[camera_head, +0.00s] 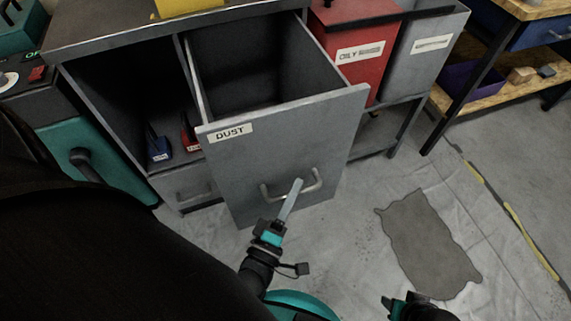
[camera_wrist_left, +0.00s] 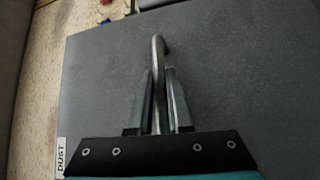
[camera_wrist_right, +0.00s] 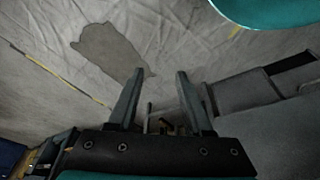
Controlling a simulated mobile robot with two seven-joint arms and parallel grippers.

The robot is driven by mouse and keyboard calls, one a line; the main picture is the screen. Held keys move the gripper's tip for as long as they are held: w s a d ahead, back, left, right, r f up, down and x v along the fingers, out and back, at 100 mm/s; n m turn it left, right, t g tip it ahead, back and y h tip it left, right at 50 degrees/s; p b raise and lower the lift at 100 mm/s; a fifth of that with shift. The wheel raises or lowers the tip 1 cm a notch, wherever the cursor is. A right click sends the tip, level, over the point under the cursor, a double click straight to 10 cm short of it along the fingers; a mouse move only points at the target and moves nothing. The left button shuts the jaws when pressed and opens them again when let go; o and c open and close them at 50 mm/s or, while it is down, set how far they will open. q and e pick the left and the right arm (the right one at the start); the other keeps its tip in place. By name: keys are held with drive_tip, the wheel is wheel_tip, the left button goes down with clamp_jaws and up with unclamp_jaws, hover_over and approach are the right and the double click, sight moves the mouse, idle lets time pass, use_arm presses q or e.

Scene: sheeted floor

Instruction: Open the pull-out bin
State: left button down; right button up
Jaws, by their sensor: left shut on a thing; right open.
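The pull-out bin (camera_head: 235,173) is a grey metal box with a "DUST" label on its front. It stands well out from the cabinet (camera_head: 75,45), and its hollow inside shows from above. Its bar handle (camera_head: 316,184) is on the lower front; it also shows in the left wrist view (camera_wrist_left: 158,45). My left gripper (camera_head: 296,186) is shut on the handle, with one finger on each side of the bar in the left wrist view. My right gripper (camera_wrist_right: 156,100) is open and empty above the floor; in the head view only part of it shows at the bottom edge.
A red bin (camera_head: 350,75) and a grey bin (camera_head: 425,65) stand right of the pulled-out one. A workbench (camera_head: 475,80) is at the upper right. A dark patch (camera_head: 425,245) lies on the sheeted floor. Teal machinery (camera_head: 95,150) is at the left.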

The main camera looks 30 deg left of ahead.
use_arm(q)
drive_tip(key=shift+s+d, duration=0.95)
drive_tip(key=shift+d, duration=0.15)
use_arm(e)
drive_tip(key=shift+s+f, duration=0.15)
drive_tip(key=shift+f, duration=0.2)
use_arm(q)
drive_tip(key=c, duration=0.9)
unclamp_jaws()
drive_tip(key=shift+o, duration=0.2)
